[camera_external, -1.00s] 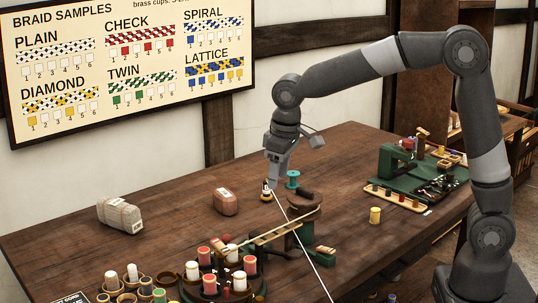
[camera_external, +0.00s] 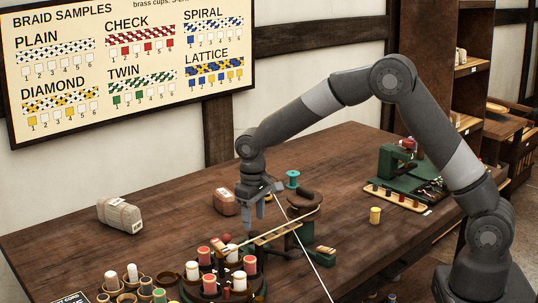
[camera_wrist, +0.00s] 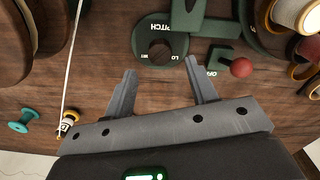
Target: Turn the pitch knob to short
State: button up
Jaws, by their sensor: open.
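The pitch knob (camera_wrist: 160,52) is a dark round knob on a green plate (camera_wrist: 145,33) with white "PITCH" lettering, upside down in the wrist view. Letters reading "LO" show beside the knob; the rest of that word and any "short" mark are not readable. My gripper (camera_wrist: 160,69) is open and empty, its two fingers pointing toward the knob from either side, apart from it in the picture. In the external view my gripper (camera_external: 260,214) is over the table beside the braiding stand, and I cannot make out the knob there.
A red ball-ended lever (camera_wrist: 241,67) by an "OFF" label is right of the knob. A teal spool (camera_wrist: 21,120) lies left. Several thread spools (camera_external: 210,284) stand at the table's front.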

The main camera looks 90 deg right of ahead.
aim_at(254, 233)
jog(key=shift+f, duration=2.3)
jog(key=c, duration=1)
jog(key=shift+o, duration=0.2)
jog(key=m, duration=0.4)
jog(key=shift+m, duration=2.4)
